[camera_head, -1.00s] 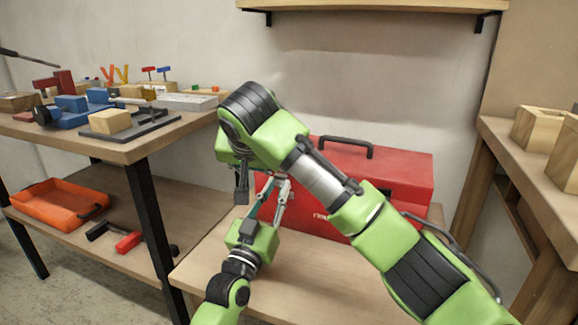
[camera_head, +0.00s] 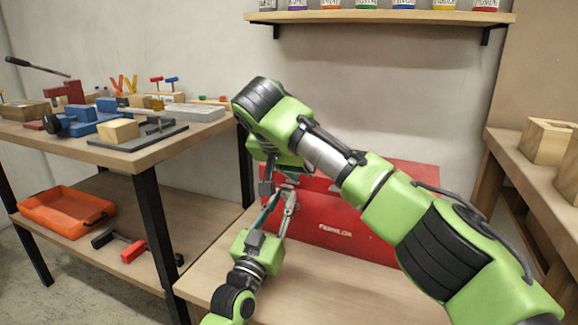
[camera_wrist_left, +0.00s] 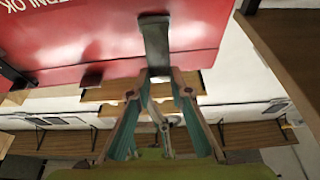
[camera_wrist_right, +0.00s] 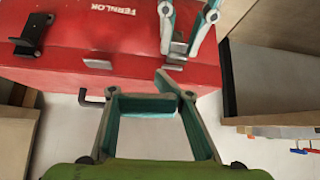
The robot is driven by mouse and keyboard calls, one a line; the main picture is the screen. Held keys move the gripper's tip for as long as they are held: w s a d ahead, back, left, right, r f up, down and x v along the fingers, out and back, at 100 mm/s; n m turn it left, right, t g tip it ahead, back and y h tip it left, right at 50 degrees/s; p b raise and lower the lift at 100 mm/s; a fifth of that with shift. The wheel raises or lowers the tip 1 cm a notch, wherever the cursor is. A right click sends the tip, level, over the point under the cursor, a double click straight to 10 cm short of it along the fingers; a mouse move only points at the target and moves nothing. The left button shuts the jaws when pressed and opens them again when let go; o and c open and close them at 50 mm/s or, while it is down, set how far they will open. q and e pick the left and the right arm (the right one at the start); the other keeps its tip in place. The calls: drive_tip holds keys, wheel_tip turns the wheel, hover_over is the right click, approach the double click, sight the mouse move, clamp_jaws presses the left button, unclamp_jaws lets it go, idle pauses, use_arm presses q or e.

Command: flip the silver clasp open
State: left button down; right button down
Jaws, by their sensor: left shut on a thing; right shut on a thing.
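The red toolbox (camera_head: 360,235) stands on the bench, partly hidden behind my right arm. It also shows in the left wrist view (camera_wrist_left: 80,35) and the right wrist view (camera_wrist_right: 120,45). My left gripper (camera_head: 284,192) is at its front; in the left wrist view its fingertips (camera_wrist_left: 160,76) are shut on the grey clasp (camera_wrist_left: 155,42). The silver clasp (camera_wrist_right: 176,57) also shows in the right wrist view. My right gripper (camera_wrist_right: 165,92) is at the toolbox edge beside the clasp, its fingers curled together. What it grips cannot be made out.
A black latch (camera_wrist_right: 33,35) sits elsewhere on the toolbox. The left workbench (camera_head: 150,150) carries clamps and blocks, with an orange tray (camera_head: 65,210) below. Wooden blocks (camera_head: 545,140) stand at right. A shelf (camera_head: 380,17) with jars hangs above. The bench front is clear.

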use_arm(q)
drive_tip(key=shift+d, duration=0.25)
use_arm(e)
drive_tip(key=shift+x, duration=0.8)
use_arm(q)
drive_tip(key=shift+f, duration=0.1)
drive_tip(key=c, duration=2.2)
unclamp_jaws()
drive_tip(key=o, duration=0.4)
drive_tip(key=shift+d, duration=0.1)
drive_tip(key=shift+c, duration=0.2)
use_arm(e)
drive_tip(key=shift+s+f, duration=0.25)
drive_tip(key=shift+s, duration=0.35)
